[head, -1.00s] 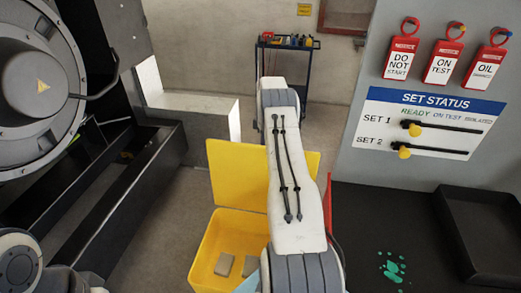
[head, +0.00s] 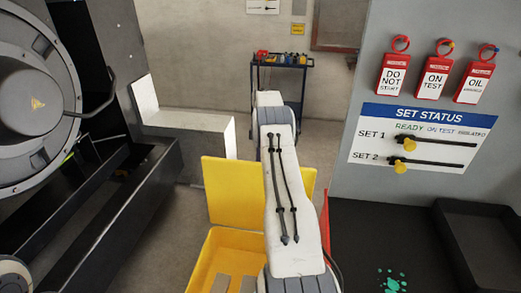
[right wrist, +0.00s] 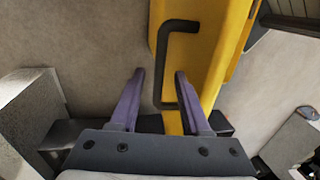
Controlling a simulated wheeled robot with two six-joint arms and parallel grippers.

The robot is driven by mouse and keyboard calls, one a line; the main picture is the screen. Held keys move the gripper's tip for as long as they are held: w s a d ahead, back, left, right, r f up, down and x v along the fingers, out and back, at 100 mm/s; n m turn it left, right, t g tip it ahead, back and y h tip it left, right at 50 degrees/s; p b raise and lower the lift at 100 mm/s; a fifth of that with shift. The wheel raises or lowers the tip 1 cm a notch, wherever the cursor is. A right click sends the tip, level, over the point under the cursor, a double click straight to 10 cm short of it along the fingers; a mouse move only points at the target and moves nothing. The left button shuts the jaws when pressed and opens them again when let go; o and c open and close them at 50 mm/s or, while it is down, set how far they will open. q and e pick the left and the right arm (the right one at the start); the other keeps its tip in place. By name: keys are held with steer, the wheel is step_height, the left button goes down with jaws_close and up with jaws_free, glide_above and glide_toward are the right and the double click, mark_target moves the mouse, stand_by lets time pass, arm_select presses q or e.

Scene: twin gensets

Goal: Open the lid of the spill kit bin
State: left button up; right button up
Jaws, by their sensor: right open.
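The yellow spill kit bin (head: 208,262) stands on the floor at lower centre in the head view. Its yellow lid (head: 228,183) stands raised at the back, and the inside shows. My right arm covers part of the bin and lid. In the right wrist view, my right gripper (right wrist: 158,75) is open, its purple fingers spread. A black handle (right wrist: 178,27) on a yellow panel (right wrist: 206,45) of the bin shows ahead, its long bar appearing between the fingertips; I cannot tell whether they touch. My left gripper is not in view.
Grey pads (head: 222,284) lie in the bin. A cart (head: 285,62) stands at the back. A dark bench (head: 370,235) with a black tray (head: 490,240) is at right, below the status board (head: 420,138). Dark machinery (head: 95,225) fills the left. Floor shows between.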

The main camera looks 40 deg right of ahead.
step_height(320, 180, up, 8)
steer(key=d+p, duration=0.1)
steer(key=p, duration=0.4)
steer(key=shift+w, duration=0.4)
steer(key=shift+d+f, duration=0.15)
